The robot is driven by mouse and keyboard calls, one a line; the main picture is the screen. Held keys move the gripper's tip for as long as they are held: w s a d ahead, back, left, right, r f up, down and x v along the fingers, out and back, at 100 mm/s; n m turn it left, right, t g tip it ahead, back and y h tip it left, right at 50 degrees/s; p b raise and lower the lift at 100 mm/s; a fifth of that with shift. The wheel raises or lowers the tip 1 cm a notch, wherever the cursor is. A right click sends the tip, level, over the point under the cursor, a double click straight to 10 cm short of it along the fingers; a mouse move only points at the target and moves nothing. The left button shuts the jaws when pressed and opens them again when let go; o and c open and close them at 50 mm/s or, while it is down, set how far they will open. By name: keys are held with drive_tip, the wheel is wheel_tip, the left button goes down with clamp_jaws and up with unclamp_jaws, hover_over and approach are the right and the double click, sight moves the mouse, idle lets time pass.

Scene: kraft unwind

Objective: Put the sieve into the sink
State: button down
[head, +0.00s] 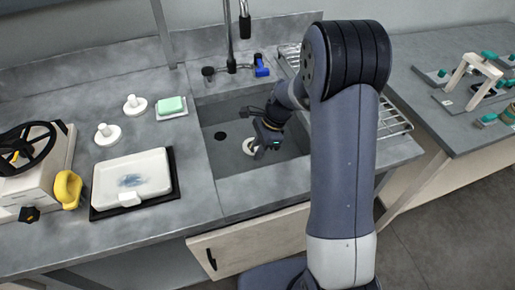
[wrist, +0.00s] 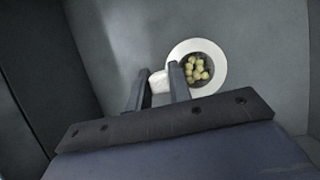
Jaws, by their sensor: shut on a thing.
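The sieve (head: 248,147) is a white round piece with a dark middle, down inside the grey sink (head: 222,170). In the wrist view the sieve (wrist: 221,67) shows a white rim around several yellowish lumps. A short white handle on it lies between my fingers. My gripper (head: 261,150) points down into the basin, and in the wrist view its fingers (wrist: 159,80) are shut on that handle. The sink floor (wrist: 115,40) lies below the sieve; I cannot tell whether the two touch. My wrist hides part of the basin's right side.
A tap (head: 230,50) and a blue item (head: 261,68) stand behind the basin. A wire rack (head: 392,118) is on the right. On the left counter are a white tray (head: 133,172), green soap (head: 171,105), two white knobbed discs (head: 108,135) and a machine with a black wheel (head: 20,150).

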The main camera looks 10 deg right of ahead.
drive_tip(key=c, duration=1.3)
unclamp_jaws()
drive_tip(key=shift+f, duration=0.1)
drive_tip(key=s+v, duration=0.1)
drive_tip(key=v, duration=1.1)
drive_tip(key=shift+w, duration=0.45)
drive_tip(key=x, duration=1.2)
drive_tip(key=shift+f, duration=0.1)
wheel_tip(320, 180, up, 3)
drive_tip(key=shift+f, duration=0.15)
drive_tip(key=shift+r, duration=0.65)
